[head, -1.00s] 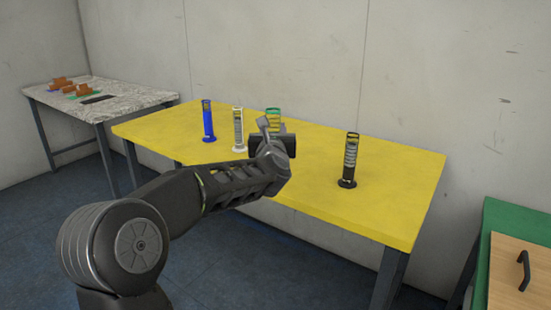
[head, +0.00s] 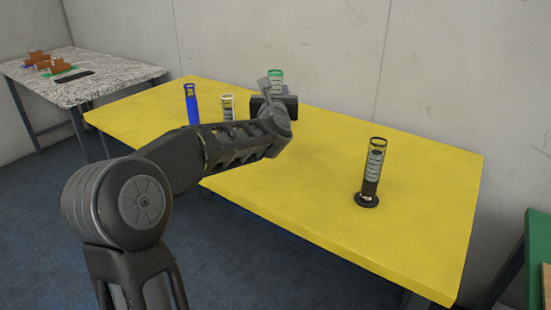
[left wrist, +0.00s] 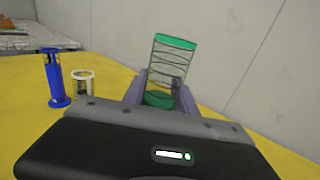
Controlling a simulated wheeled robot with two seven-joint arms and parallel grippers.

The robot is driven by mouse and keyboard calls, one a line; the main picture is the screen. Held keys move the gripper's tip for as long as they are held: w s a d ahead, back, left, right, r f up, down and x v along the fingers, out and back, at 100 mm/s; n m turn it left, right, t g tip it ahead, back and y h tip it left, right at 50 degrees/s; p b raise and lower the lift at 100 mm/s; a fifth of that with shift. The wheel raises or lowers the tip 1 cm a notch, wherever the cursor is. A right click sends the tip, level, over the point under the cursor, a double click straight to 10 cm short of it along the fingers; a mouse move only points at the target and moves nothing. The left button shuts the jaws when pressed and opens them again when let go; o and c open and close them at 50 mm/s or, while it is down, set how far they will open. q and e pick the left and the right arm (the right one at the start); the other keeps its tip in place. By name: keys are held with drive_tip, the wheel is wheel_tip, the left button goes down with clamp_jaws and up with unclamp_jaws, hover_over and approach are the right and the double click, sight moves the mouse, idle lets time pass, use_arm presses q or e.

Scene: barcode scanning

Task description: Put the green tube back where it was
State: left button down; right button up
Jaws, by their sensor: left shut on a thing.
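The green tube (head: 276,77) has a green rim and a clear body with dark bands; only its top shows in the head view, above my left gripper (head: 276,98). In the left wrist view the green tube (left wrist: 170,75) stands slightly tilted between the two fingers of my left gripper (left wrist: 162,92), which is shut on it near its green lower part. The gripper hides its lower end, so I cannot tell whether it touches the table. My right gripper is in neither view.
On the yellow table (head: 310,195), a blue tube (head: 191,104) and a white tube (head: 228,107) stand left of my gripper. A black tube (head: 372,172) stands alone at right. A speckled table (head: 105,84) with brown items (head: 50,64) is at far left. A green table (head: 538,250) is at right.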

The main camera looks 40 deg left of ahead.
use_arm(q)
wheel_tip(320, 180, down, 5)
drive_tip(key=shift+r+b, duration=0.2)
drive_tip(key=shift+b, duration=0.25)
drive_tip(key=shift+f, duration=0.1)
drive_tip(key=shift+f+b, duration=0.35)
drive_tip(key=shift+f, duration=2.15)
drive_tip(key=shift+f, duration=0.1)
drive_tip(key=shift+f+b, duration=0.1)
drive_tip(key=shift+b, duration=0.2)
drive_tip(key=c, duration=1)
unclamp_jaws()
